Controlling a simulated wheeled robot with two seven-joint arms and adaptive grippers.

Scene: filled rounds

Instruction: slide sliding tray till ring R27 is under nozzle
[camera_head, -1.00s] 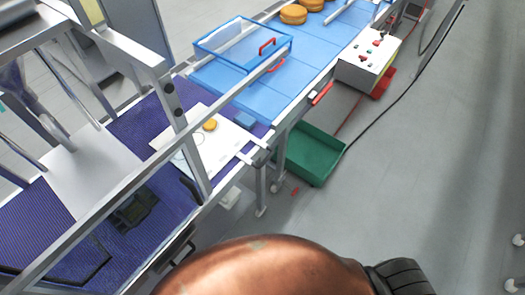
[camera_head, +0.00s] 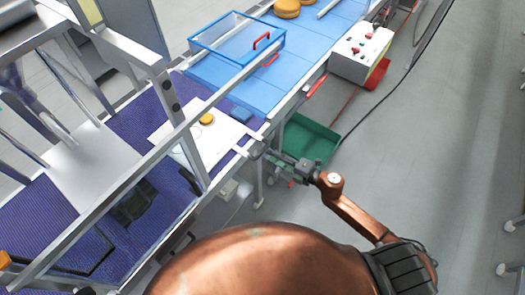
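The white sliding tray (camera_head: 219,140) lies on the purple surface left of centre, partly hidden behind a slanting metal bar. One orange round (camera_head: 207,118) sits on it. I cannot read any label, so I cannot tell whether ring R27 is there. A pale bar (camera_head: 246,149) juts from the tray's right side near the table edge. My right gripper (camera_head: 262,149) is at the outer end of this bar, seen from above and small. I cannot tell whether its fingers are apart or closed on the bar. I cannot make out the nozzle clearly. My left gripper is not in view.
A clear blue-framed cover (camera_head: 199,45) with a red handle stands on the blue belt (camera_head: 285,88). Orange rounds (camera_head: 287,9) lie farther back. A white control box (camera_head: 362,52) and a green bin (camera_head: 312,137) are to the right. Metal frame bars cross the left side.

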